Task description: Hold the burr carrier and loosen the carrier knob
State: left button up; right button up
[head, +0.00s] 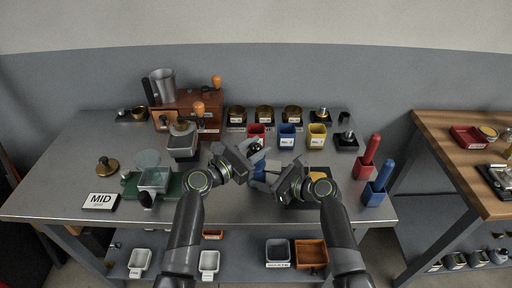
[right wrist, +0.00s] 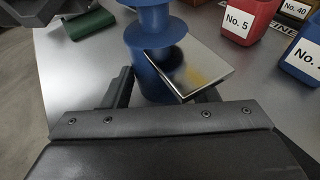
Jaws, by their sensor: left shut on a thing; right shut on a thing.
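The burr carrier (head: 258,171) is a blue flanged piece held above the bench between my two grippers. It also shows in the right wrist view as a blue spool-like body (right wrist: 155,33) running out of the top edge. My left gripper (head: 247,158) is shut on it from the left; its fingertips are hard to make out. My right gripper (right wrist: 165,92) is shut around the near blue end, which looks like the carrier knob (right wrist: 152,82). It also shows in the head view (head: 279,180). The exact contact and the joint between knob and carrier are partly hidden.
Red (head: 256,131), blue (head: 288,134) and yellow (head: 317,134) bins stand behind the grippers. A wooden grinder box (head: 190,108), a green base (head: 172,187) and a MID card (head: 101,201) are at left. Red and blue upright handles (head: 370,150) stand at right.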

pick_arm(q)
jog(key=o, duration=0.9)
jog(key=shift+o, duration=0.2)
jog(key=v, duration=1.2)
